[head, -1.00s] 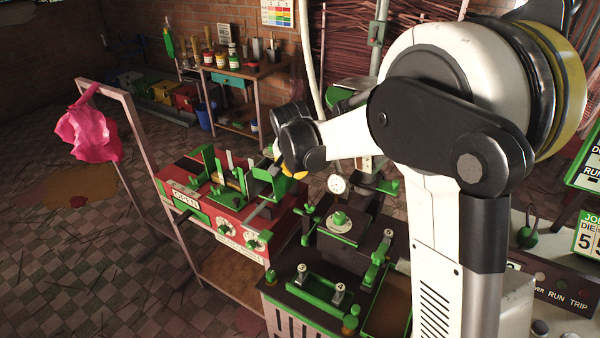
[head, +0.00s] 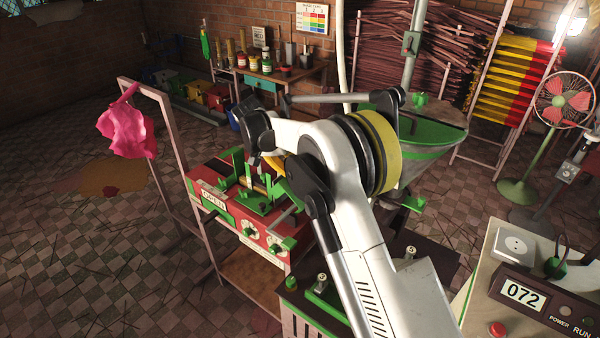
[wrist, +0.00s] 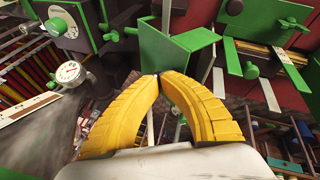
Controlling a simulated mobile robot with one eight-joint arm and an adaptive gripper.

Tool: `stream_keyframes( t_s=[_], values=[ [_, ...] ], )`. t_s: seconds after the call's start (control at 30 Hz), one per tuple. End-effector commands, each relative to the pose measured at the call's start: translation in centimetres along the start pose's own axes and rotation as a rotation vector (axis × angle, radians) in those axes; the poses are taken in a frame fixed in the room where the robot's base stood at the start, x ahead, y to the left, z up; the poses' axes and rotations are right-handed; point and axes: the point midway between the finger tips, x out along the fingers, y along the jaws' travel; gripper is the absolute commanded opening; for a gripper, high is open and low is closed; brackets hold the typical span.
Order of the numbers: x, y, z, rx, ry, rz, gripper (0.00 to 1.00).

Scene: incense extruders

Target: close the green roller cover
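The red machine (head: 262,236) carries an "OPEN" sign (head: 213,199) on its front and several green plates on top. In the wrist view an upright, angled green panel (wrist: 170,52), which looks like the roller cover, stands just beyond my fingertips. My gripper (wrist: 158,77) has its two yellow fingers curved in with tips together, and nothing shows between them. Whether the tips touch the panel I cannot tell. In the head view my arm hides part of the machine's right side and most of the gripper.
A dial gauge (wrist: 69,72) is left of the gripper in the wrist view. A green-rimmed hopper (head: 425,135) stands behind my arm. A pink cloth (head: 127,133) hangs on a frame at left. The control panel (head: 540,300) reads 072. Tiled floor at left is mostly clear.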

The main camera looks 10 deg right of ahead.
Motion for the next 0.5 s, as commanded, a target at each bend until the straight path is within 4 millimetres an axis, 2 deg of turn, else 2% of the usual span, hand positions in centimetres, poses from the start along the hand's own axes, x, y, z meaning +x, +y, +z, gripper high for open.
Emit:
stream_keyframes(
  t_s=[0.2, 0.5],
  values=[
    [0.8, -1.6, -0.1, 0.001, 0.0, -0.001, 0.0],
    [1.5, -2.5, 0.0, 0.001, 0.0, -0.001, 0.0]
  ],
)
